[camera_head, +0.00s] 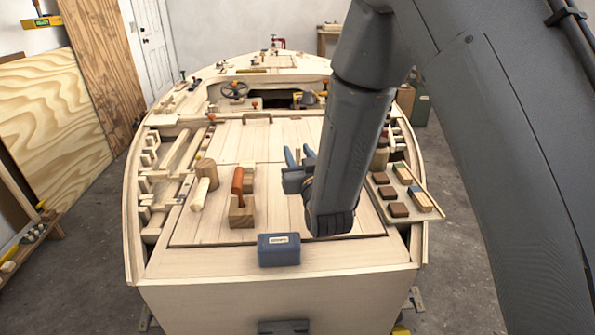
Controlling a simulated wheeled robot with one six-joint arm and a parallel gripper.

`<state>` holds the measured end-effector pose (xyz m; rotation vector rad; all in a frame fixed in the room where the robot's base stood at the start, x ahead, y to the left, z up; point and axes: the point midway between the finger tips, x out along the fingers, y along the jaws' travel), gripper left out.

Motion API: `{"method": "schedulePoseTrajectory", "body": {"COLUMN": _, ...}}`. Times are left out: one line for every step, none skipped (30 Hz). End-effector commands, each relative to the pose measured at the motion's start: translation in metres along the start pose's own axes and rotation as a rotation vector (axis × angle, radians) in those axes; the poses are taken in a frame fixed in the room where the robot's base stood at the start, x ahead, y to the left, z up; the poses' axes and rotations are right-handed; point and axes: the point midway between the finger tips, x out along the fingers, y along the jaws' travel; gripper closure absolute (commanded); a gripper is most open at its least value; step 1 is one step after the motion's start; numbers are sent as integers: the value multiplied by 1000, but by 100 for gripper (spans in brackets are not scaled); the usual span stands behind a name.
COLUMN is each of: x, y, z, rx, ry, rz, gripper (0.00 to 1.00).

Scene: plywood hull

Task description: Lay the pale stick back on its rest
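A short pale round stick (200,194) is on the left of the deck hatch, its far end by a tan round block (207,171). I cannot tell whether it touches that block. To its right, a red-orange stick (238,181) stands tilted at a wooden block (241,213), with another block (249,178) just behind. Which of these is the rest is not clear. My gripper (299,154) is right of them over the hatch, its two blue fingers apart, with nothing visible between them. My forearm hides part of the deck behind it.
A dark blue box (279,250) sits at the near edge of the deck. A tray (433,199) with brown and coloured blocks is on the right side. Long pale strips (175,149) lie on the left side.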

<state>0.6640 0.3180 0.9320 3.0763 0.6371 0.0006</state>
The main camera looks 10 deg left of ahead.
Motion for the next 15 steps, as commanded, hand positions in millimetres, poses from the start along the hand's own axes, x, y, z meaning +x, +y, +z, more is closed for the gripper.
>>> {"method": "schedulePoseTrajectory", "body": {"x": 0, "y": 0, "z": 0, "rx": 0, "ry": 0, "rz": 0, "gripper": 67}}
{"method": "schedulePoseTrajectory", "body": {"x": 0, "y": 0, "z": 0, "rx": 0, "ry": 0, "rz": 0, "gripper": 67}}
{"method": "schedulePoseTrajectory", "body": {"x": 0, "y": 0, "z": 0, "rx": 0, "ry": 0, "rz": 0, "gripper": 71}}
{"method": "schedulePoseTrajectory", "body": {"x": 0, "y": 0, "z": 0, "rx": 0, "ry": 0, "rz": 0, "gripper": 76}}
{"method": "schedulePoseTrajectory", "body": {"x": 0, "y": 0, "z": 0, "rx": 0, "ry": 0, "rz": 0, "gripper": 81}}
{"method": "schedulePoseTrajectory", "body": {"x": 0, "y": 0, "z": 0, "rx": 0, "ry": 0, "rz": 0, "gripper": 87}}
{"method": "schedulePoseTrajectory", "body": {"x": 0, "y": 0, "z": 0, "rx": 0, "ry": 0, "rz": 0, "gripper": 92}}
{"method": "schedulePoseTrajectory", "body": {"x": 0, "y": 0, "z": 0, "rx": 0, "ry": 0, "rz": 0, "gripper": 98}}
{"method": "schedulePoseTrajectory", "body": {"x": 0, "y": 0, "z": 0, "rx": 0, "ry": 0, "rz": 0, "gripper": 100}}
{"method": "schedulePoseTrajectory", "body": {"x": 0, "y": 0, "z": 0, "rx": 0, "ry": 0, "rz": 0, "gripper": 100}}
{"method": "schedulePoseTrajectory", "body": {"x": 0, "y": 0, "z": 0, "rx": 0, "ry": 0, "rz": 0, "gripper": 100}}
{"method": "schedulePoseTrajectory", "body": {"x": 0, "y": 0, "z": 0, "rx": 0, "ry": 0, "rz": 0, "gripper": 100}}
{"method": "schedulePoseTrajectory", "body": {"x": 0, "y": 0, "z": 0, "rx": 0, "ry": 0, "rz": 0, "gripper": 100}}
{"method": "schedulePoseTrajectory", "body": {"x": 0, "y": 0, "z": 0, "rx": 0, "ry": 0, "rz": 0, "gripper": 100}}
{"method": "schedulePoseTrajectory", "body": {"x": 0, "y": 0, "z": 0, "rx": 0, "ry": 0, "rz": 0, "gripper": 100}}
